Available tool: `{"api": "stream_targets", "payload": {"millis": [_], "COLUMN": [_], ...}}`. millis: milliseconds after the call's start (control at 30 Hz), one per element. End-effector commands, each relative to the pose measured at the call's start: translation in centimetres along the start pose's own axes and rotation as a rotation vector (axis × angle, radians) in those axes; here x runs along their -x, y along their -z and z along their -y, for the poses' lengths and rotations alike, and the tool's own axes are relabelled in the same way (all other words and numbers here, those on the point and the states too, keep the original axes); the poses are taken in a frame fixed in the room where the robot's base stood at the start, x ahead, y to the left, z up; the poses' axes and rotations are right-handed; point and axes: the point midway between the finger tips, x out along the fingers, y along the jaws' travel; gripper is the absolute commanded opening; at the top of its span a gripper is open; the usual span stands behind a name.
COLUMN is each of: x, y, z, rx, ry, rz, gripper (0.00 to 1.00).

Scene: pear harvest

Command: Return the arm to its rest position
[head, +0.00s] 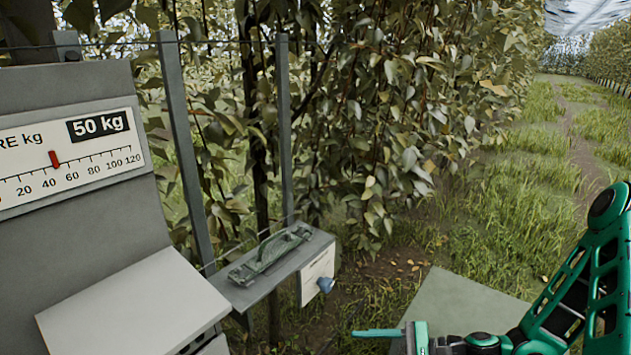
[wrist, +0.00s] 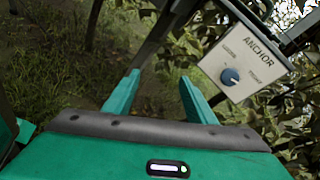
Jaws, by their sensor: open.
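My gripper (head: 358,333) is at the lower middle right of the head view, seen from the side, with its green fingers pointing left. My arm (head: 590,285) is bent, rising to a high joint at the right edge and coming down to the gripper. In the wrist view the two fingers of my gripper (wrist: 160,84) stand apart with nothing between them. They are in front of and below the anchor box (head: 317,275), a white-faced box with a blue knob (head: 325,285). The box also shows at the upper right of the wrist view (wrist: 228,52), apart from the fingers.
A grey stand with a gauge panel (head: 65,160) reads 50 kg, its red marker near 50. A shelf (head: 245,294) holds a green-grey tool (head: 270,252). Posts, wires and leafy trees (head: 390,100) stand behind. A grassy lane (head: 530,200) lies open at right.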

Motion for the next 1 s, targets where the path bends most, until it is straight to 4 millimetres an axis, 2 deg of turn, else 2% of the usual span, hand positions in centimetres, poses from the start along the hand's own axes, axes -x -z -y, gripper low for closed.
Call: {"api": "stream_targets", "payload": {"millis": [200, 400, 733, 1000], "x": [3.1, 7.3, 15.8, 23.1], "y": [0.9, 1.6, 1.2, -1.5], "z": [-2.8, -4.2, -4.2, -3.1], "rx": [0.211, 0.365, 0.548, 0.635], "ry": [-0.237, -0.439, -0.723, -0.898], "rz": [-0.113, -0.216, -0.395, -0.544], "gripper": [0.51, 0.51, 0.51, 0.51]}}
